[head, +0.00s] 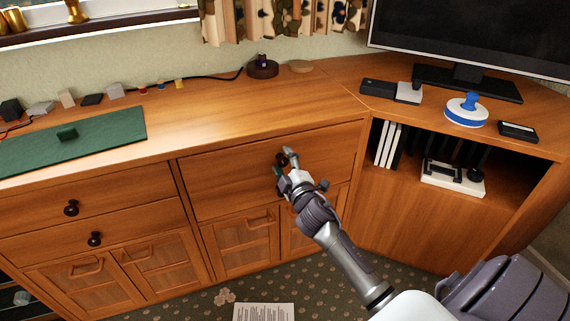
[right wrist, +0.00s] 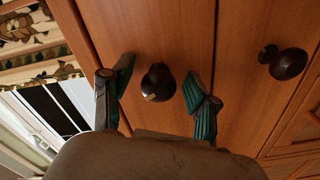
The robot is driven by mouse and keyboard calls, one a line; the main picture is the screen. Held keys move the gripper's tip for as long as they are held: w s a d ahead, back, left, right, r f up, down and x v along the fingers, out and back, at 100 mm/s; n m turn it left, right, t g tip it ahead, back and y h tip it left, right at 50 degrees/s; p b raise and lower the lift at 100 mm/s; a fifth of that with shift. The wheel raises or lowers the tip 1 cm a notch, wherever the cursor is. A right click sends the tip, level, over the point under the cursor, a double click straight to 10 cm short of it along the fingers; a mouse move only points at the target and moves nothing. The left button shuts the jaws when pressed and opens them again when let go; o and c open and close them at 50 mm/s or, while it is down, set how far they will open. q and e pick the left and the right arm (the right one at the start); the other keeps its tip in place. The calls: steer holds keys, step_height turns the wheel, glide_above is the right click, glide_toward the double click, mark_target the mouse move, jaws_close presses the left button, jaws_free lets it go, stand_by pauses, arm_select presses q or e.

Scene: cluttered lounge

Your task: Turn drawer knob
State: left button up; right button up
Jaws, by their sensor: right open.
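The wooden drawer (head: 230,180) in the middle of the cabinet is closed. Its dark round knob (head: 281,159) is partly hidden by my right gripper (head: 283,165) in the head view. In the right wrist view the knob (right wrist: 159,82) shows between the two green-padded fingers of the right gripper (right wrist: 161,90). The fingers are open, one on each side of the knob, with visible gaps. I cannot tell how far the fingertips reach past the knob. My left gripper is not in view.
Two more drawer knobs (head: 71,208) (head: 94,239) are on the left. The top carries a green mat (head: 110,125), a dark round base (head: 262,69) and a blue-and-white object (head: 466,111). An open shelf (head: 500,187) is at the right. Paper (head: 263,312) lies on the floor.

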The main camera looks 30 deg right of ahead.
steer(key=v, duration=1.2)
